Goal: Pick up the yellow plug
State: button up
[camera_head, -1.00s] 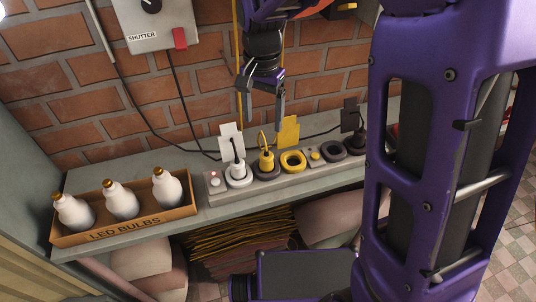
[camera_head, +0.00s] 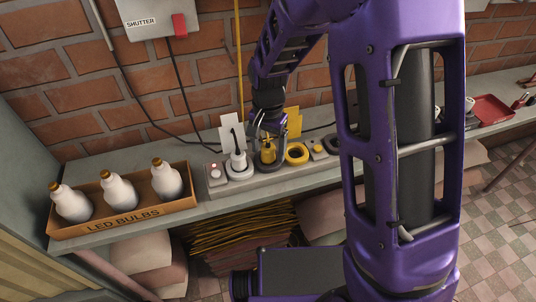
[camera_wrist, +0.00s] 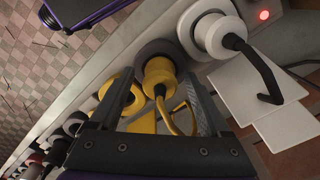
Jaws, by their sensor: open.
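The yellow plug (camera_head: 267,154) stands upright in a dark round socket on the grey power strip (camera_head: 240,187). In the wrist view the yellow plug (camera_wrist: 160,72) shows from above, with its yellow cord curving back toward the palm. My gripper (camera_head: 268,139) is just above the plug, with its fingers coming down around it. In the wrist view my open gripper (camera_wrist: 159,80) has one finger on each side of the plug. I cannot tell whether either finger touches it. The fingers partly hide the plug in the head view.
A white plug (camera_head: 238,161) stands close left of the yellow one. An empty yellow socket (camera_head: 297,152) lies close right. A yellow tag (camera_head: 295,121) is behind. A cardboard box (camera_head: 122,218) of white bulbs sits left. The brick wall (camera_head: 120,85) is behind the shelf.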

aim_at(268, 145)
jog(key=shift+f, duration=0.1)
jog(key=shift+c, duration=0.2)
grip_shut()
notch_tip(268, 145, up, 9)
jog(key=shift+f+p, duration=0.1)
jog(key=shift+p, duration=0.55)
jog(key=w+d, duration=0.2)
jog(key=d, duration=0.5)
jog(key=shift+d+f+b, duration=0.15)
jog(key=shift+f+b, duration=1.1)
jog(key=shift+f, duration=0.2)
jog(key=shift+d+f+b, duration=0.1)
jog(key=shift+f+b, duration=1.1)
jog(key=shift+f, duration=0.25)
